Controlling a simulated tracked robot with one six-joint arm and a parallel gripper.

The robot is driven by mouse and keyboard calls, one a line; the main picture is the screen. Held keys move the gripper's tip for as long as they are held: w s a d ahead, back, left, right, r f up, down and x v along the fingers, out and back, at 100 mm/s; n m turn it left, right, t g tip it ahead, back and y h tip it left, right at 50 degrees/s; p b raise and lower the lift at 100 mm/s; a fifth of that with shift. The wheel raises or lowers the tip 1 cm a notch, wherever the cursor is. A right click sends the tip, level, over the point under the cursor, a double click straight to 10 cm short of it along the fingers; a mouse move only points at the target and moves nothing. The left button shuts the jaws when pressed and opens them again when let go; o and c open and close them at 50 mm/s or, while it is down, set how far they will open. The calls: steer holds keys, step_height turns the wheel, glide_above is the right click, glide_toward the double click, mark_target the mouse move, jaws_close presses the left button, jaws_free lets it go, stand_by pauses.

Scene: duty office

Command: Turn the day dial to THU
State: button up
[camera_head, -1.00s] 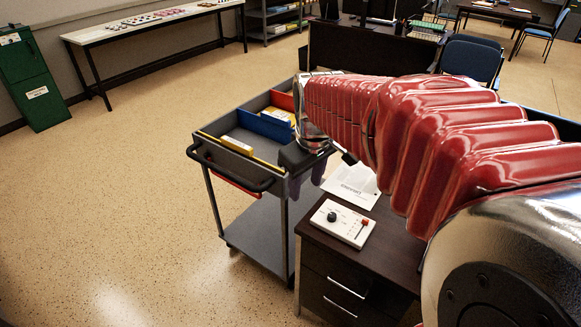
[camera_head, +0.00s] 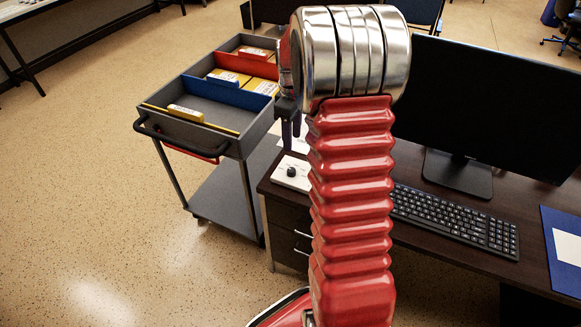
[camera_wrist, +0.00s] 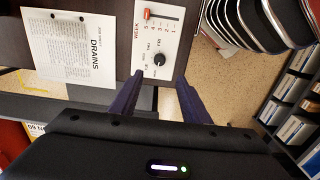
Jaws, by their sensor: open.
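The day dial is a round black knob (camera_wrist: 160,59) on a white panel (camera_wrist: 174,42), with small day labels around it. Which day it points to is too small to tell. The panel also has a red slider (camera_wrist: 147,14) beside the word WEEK. My gripper (camera_wrist: 160,77) is open and empty, its two dark fingers apart on either side of the knob in the wrist view; contact does not show. In the head view the knob (camera_head: 291,171) and panel show partly behind my arm, and my gripper (camera_head: 290,134) hangs above them.
A printed DRAINS sheet (camera_wrist: 68,48) lies beside the panel. A grey trolley (camera_head: 180,128) with coloured dividers stands left of the desk. A monitor (camera_head: 478,100), keyboard (camera_head: 455,216) and blue folder (camera_head: 560,225) are on the desk at right.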

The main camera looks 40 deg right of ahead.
mark_target(292, 170)
stand_by(0.3)
step_height(292, 170, down, 14)
steer(key=shift+r, duration=0.1)
stand_by(0.7)
steer(key=shift+c, duration=0.4)
steer(key=c, duration=0.9)
steer(key=shift+a, duration=0.35)
steer(key=shift+c, duration=0.2)
steer(key=shift+d, duration=0.25)
steer(key=shift+c, duration=0.2)
